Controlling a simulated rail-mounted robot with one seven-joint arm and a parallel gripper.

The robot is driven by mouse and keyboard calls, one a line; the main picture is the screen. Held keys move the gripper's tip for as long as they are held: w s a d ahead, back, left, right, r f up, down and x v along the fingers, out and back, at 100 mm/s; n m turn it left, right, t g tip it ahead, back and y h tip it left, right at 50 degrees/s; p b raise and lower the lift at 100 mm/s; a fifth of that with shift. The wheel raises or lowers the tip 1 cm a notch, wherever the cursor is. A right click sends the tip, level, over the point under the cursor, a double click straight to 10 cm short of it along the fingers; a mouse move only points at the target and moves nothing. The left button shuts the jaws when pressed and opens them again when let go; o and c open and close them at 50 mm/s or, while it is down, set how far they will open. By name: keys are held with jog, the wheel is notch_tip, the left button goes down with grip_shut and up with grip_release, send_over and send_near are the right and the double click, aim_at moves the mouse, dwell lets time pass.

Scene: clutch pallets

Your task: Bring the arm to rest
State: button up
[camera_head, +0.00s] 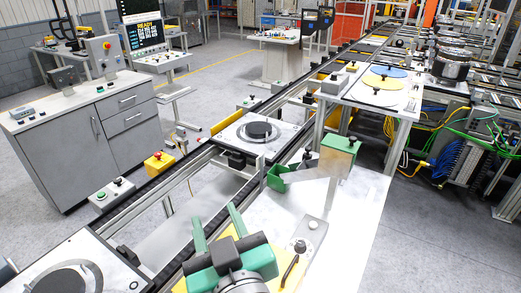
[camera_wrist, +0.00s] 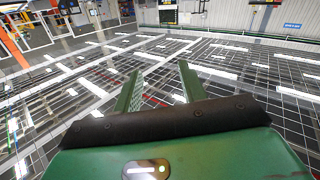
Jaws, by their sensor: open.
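My gripper (camera_head: 217,222) is at the bottom middle of the head view. Its two green fingers are apart, with nothing between them. In the wrist view the green fingers (camera_wrist: 160,82) reach up from a dark bar and a green housing, spread and empty. My gripper appears above the near end of the white worktable (camera_head: 345,225); its exact height over it cannot be told.
A conveyor runs diagonally, with one pallet (camera_head: 260,132) mid-line bearing a dark disc and another pallet (camera_head: 65,275) at lower left. A green-topped box (camera_head: 340,143) stands at the worktable's far end. A grey cabinet (camera_head: 85,145) stands left.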

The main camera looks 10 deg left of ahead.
jog(key=s+d+r+m+t+h, duration=0.4)
jog(key=d+r+t, duration=0.15)
jog(key=r, duration=0.45)
jog(key=s+d+r+m+t+h, duration=0.35)
jog(key=s+d+r+h, duration=0.2)
jog(key=r, duration=0.45)
notch_tip(320, 180, up, 22)
jog(key=y+p, duration=0.1)
jog(key=p, duration=2.1)
notch_tip(320, 180, down, 20)
jog(key=b, duration=1.9)
jog(key=shift+w+f+b, duration=0.25)
jog(key=shift+w+b, duration=0.15)
jog(key=shift+w, duration=0.05)
